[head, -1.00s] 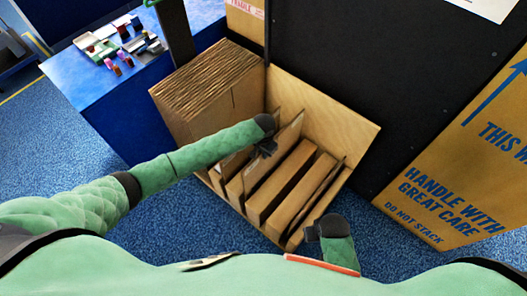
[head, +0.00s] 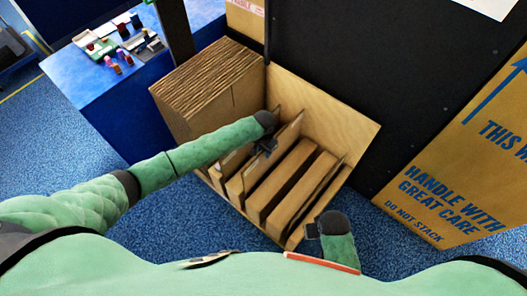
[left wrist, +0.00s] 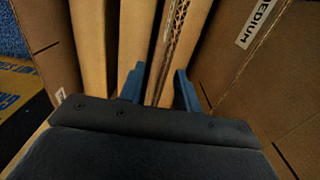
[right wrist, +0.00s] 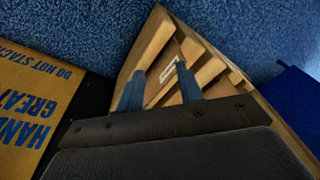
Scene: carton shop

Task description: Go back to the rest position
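My left gripper (head: 266,147) is at the wooden rack (head: 335,117), over the flat cartons standing in its slots. In the left wrist view the left gripper (left wrist: 159,88) has its fingers apart. Cardboard edges (left wrist: 172,50) show beyond and between the fingers, and no firm hold on them shows. My right gripper (head: 312,230) is near the front right corner of the rack, partly hidden by its own arm. In the right wrist view the right gripper (right wrist: 160,90) has its fingers apart, with the rack's slats beyond and nothing held.
A stack of corrugated cardboard (head: 205,85) stands left of the rack. A blue table (head: 80,80) with small coloured items is at the upper left. A black panel (head: 335,60) rises behind the rack, and a large printed carton (head: 430,200) leans at the right. Blue floor (head: 80,150) lies open at the left.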

